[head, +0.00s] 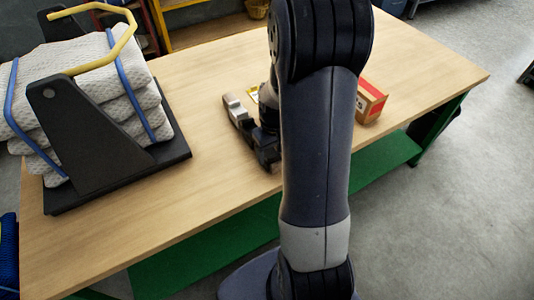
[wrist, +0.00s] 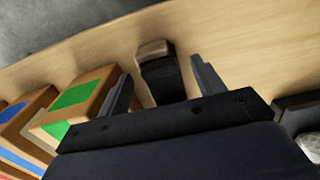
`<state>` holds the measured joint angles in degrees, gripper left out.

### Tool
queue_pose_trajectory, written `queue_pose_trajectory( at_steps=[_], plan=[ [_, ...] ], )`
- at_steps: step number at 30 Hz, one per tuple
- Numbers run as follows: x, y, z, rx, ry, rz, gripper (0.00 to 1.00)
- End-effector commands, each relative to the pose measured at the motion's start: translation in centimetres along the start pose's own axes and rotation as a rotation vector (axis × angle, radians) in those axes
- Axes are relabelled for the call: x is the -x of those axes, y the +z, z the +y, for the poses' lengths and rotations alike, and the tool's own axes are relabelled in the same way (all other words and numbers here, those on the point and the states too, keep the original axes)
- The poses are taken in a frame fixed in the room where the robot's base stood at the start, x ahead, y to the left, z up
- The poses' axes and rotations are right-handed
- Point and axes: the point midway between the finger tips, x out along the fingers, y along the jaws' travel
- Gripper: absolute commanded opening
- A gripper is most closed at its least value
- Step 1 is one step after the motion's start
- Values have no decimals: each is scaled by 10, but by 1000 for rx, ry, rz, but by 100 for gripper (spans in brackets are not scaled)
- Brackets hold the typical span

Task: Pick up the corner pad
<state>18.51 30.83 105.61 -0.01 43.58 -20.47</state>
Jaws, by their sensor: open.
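A small dark block with a paler grey-brown end, which looks like the corner pad (wrist: 160,75), lies on the wooden table. In the wrist view it sits between the two fingers of my gripper (wrist: 162,70), with gaps on both sides. My gripper is open and does not visibly hold it. The lower part of the block is hidden behind the gripper body. In the head view the pad (head: 235,106) shows near the middle of the table, left of my arm. My gripper (head: 263,143) is low over the table there, partly hidden by my arm.
A black stand (head: 105,155) with a yellow handle holds strapped white net bundles (head: 90,75) at the left. A red-topped carton (head: 369,101) stands right of my arm. Boxes with green labels (wrist: 75,95) are close left of the gripper. The table (head: 430,75) is clear at the right.

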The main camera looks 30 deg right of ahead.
Motion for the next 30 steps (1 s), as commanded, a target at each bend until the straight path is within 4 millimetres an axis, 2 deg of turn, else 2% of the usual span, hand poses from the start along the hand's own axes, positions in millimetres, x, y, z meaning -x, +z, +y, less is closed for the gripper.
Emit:
queue_pose_trajectory(
  at_steps=[2, 19, 26, 30],
  plan=[
    [0, 0, 0, 0, 0, 0, 64],
    [1, 0, 0, 0, 0, 0, 17],
    [1, 0, 0, 0, 0, 1, 16],
    [11, -1, 0, 0, 2, 5, 16]
  ],
)
